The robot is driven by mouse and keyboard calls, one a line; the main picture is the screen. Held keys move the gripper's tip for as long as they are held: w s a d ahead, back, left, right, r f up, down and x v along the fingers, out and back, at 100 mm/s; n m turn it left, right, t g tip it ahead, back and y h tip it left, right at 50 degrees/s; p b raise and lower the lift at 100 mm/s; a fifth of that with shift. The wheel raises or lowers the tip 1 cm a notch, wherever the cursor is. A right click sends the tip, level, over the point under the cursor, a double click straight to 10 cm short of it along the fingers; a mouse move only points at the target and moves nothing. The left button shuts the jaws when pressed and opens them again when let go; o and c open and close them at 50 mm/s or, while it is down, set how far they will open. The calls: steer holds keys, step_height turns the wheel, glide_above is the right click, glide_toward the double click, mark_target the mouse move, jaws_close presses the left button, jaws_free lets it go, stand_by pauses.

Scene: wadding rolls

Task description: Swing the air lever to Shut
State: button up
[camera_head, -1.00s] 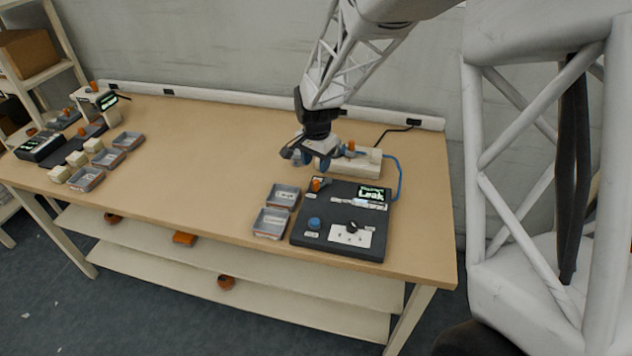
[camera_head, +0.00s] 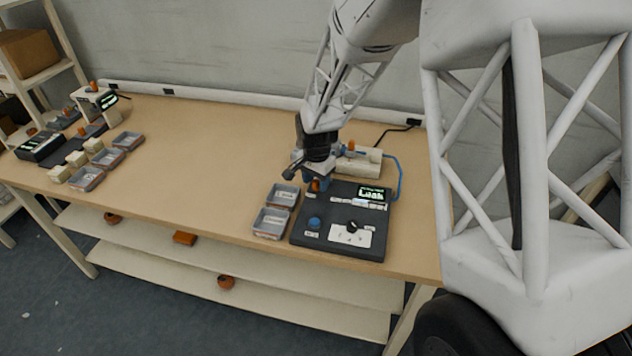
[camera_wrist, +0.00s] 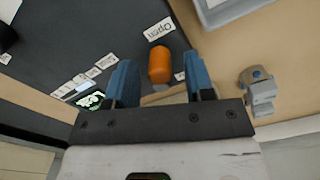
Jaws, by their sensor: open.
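The air lever has an orange grip (camera_wrist: 160,65) and stands on the dark control panel (camera_head: 283,240). The grip also shows in the head view (camera_head: 316,186), partly covered by my gripper. In the wrist view the lever sits near an "Open" label (camera_wrist: 158,29); a second small label (camera_wrist: 180,76) beside it is partly hidden by a finger. My gripper (camera_wrist: 161,63) is open, its blue fingers on either side of the orange grip with gaps showing. In the head view my gripper (camera_head: 318,182) is over the panel's back left corner.
The panel bears a lit display (camera_head: 371,193), a blue button (camera_head: 314,223) and a black knob (camera_head: 352,226). Two grey trays (camera_head: 270,223) stand left of it. A pale block with a blue hose (camera_head: 399,175) is behind. The table middle (camera_head: 190,160) is clear.

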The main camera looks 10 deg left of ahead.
steer(key=shift+f, duration=0.3)
jaws_close()
